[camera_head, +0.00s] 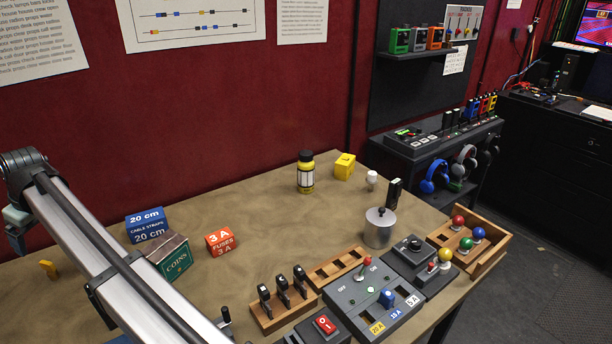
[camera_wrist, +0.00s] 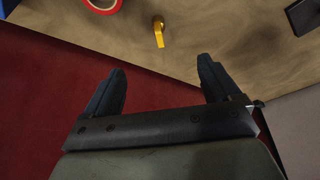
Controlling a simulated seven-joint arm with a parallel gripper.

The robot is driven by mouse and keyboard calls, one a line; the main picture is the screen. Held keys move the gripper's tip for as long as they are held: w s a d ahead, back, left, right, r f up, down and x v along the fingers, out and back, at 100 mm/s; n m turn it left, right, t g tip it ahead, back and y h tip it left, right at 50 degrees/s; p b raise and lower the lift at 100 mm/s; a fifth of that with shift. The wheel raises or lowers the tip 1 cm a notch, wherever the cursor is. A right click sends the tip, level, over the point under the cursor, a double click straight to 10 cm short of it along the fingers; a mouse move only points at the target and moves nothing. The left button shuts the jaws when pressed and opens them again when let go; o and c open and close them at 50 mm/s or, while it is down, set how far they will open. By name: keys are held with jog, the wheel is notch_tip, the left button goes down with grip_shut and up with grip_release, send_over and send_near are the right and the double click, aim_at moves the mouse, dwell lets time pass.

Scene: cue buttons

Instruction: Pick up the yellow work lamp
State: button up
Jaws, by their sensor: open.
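A yellow boxy object (camera_head: 344,167) with a raised top stands at the back of the table in the head view; it looks like the work lamp, though its details are too small to be sure. In the head view my arm reaches to the far left, away from the boxy object.
A yellow bottle (camera_head: 306,173) and a white bulb-like item (camera_head: 372,179) flank the boxy object. A metal canister (camera_head: 380,228) and control boxes (camera_head: 375,297) crowd the front right. Blue, green and orange boxes (camera_head: 220,241) sit left. The table's middle is clear.

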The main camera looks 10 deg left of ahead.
jog(key=w+d+r+m+t, duration=0.1)
jog(key=w+d, duration=0.4)
jog(key=w, duration=0.4)
jog(key=w+d+m, duration=0.1)
jog(key=w+d, duration=0.3)
jog(key=w, duration=0.5)
notch_tip(320, 180, up, 8)
jog(key=m+t+h, duration=0.1)
jog(key=m+h, duration=0.2)
jog(key=m, duration=2)
send_over(306, 153)
jog(key=f+m, duration=0.2)
jog(key=m, duration=0.4)
jog(key=f+m, duration=0.3)
jog(key=m, duration=0.3)
jog(key=f+m+g, duration=0.1)
jog(key=f+m, duration=0.2)
jog(key=m, duration=0.2)
jog(key=shift+s+d+f+m, duration=0.1)
jog(key=shift+s+d+m, duration=0.2)
jog(key=shift+m, duration=0.1)
jog(key=shift+w+a+f, duration=0.15)
jog(key=shift+f, duration=0.75)
jog(key=shift+w+a+f, duration=0.1)
jog(key=shift+w+f, duration=0.05)
jog(key=shift+f, duration=0.8)
jog(key=shift+w+a+f, duration=0.15)
jog(key=shift+f, duration=0.75)
